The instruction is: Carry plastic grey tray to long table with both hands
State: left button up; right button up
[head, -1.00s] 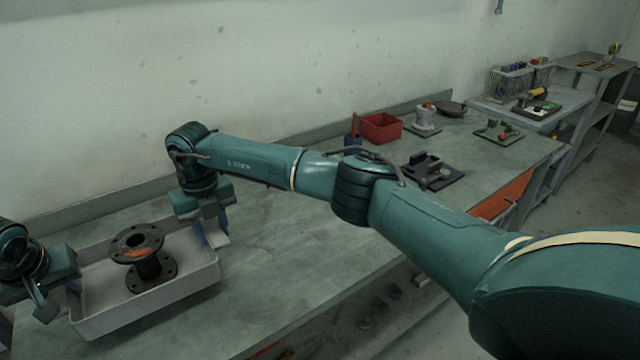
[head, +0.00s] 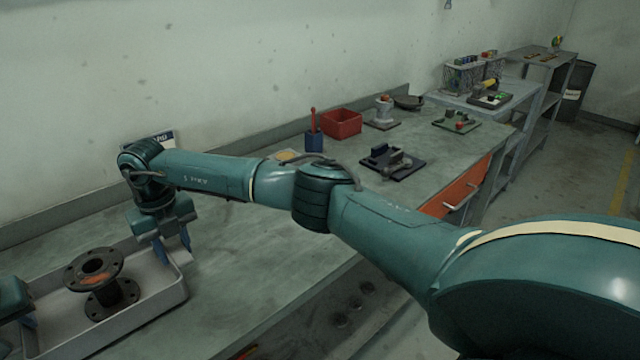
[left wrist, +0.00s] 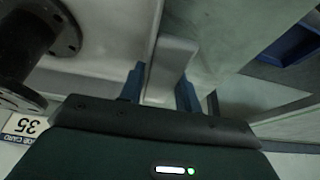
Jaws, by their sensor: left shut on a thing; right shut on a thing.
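The grey plastic tray (head: 140,319) is at the lower left of the head view, over the long table's (head: 260,240) left part; I cannot tell whether it touches the tabletop. A dark flanged pipe piece (head: 98,283) stands upright in it. My right gripper (head: 172,247) is shut on the tray's right end. My left gripper (head: 28,322) is at the tray's left end, partly cut off by the picture edge. In the left wrist view, its two blue fingers (left wrist: 160,88) are shut on the tray's grey rim (left wrist: 172,60), with the pipe piece (left wrist: 35,45) to the left.
A red bin (head: 341,123), a blue pen holder (head: 314,140) and a dark fixture (head: 393,161) stand further right on the table. A shelf unit (head: 545,58) and a dark waste bin (head: 573,90) are beyond. The tabletop just right of the tray is clear.

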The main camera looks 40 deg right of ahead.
pick_arm(q)
jog(key=shift+f+b, duration=0.45)
jog(key=shift+f, duration=0.1)
pick_arm(e)
jog(key=shift+f, duration=0.55)
pick_arm(q)
jog(key=o, duration=1.2)
jog(key=shift+r, duration=0.15)
pick_arm(e)
jog(key=o, duration=1.2)
jog(key=shift+r, duration=0.15)
pick_arm(q)
jog(key=v, duration=1.1)
jog(key=shift+s+r, duration=0.2)
jog(key=shift+r, duration=0.05)
pick_arm(e)
jog(key=shift+r, duration=0.15)
pick_arm(q)
jog(key=shift+s+r, duration=0.1)
jog(key=shift+r, duration=0.05)
pick_arm(e)
notch_tip(320, 180, up, 12)
jog(key=shift+s+f, duration=0.1)
jog(key=shift+f, duration=0.1)
